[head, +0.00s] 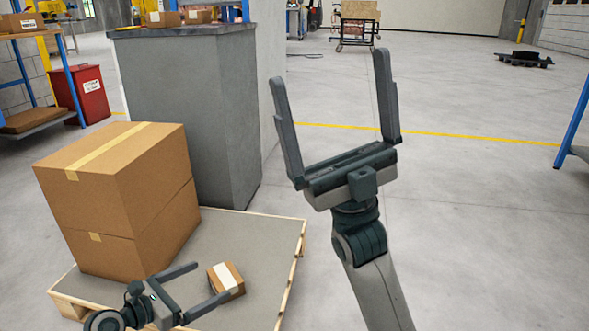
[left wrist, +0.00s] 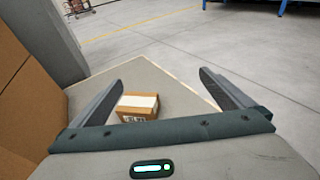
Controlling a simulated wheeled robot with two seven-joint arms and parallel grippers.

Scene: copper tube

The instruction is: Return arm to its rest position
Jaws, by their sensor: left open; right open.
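My left gripper (head: 212,279) is low at the bottom left of the head view, over the pallet, with its fingers spread and nothing held. A small brown box (head: 226,279) with a pale tape strip lies on the pallet by its fingertips. In the left wrist view the small box (left wrist: 136,106) shows between the two open fingers, nearer the left one. I cannot tell its exact distance from them. My right gripper (head: 329,66) is raised in the middle of the head view, fingers pointing up, open and empty. No copper tube shows.
Two large stacked cartons (head: 120,195) stand on the wooden pallet (head: 296,262), left of the small box. A grey counter (head: 190,110) stands behind them. A blue-framed rack (head: 572,125) is at the right edge. The floor (head: 490,220) on the right is clear.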

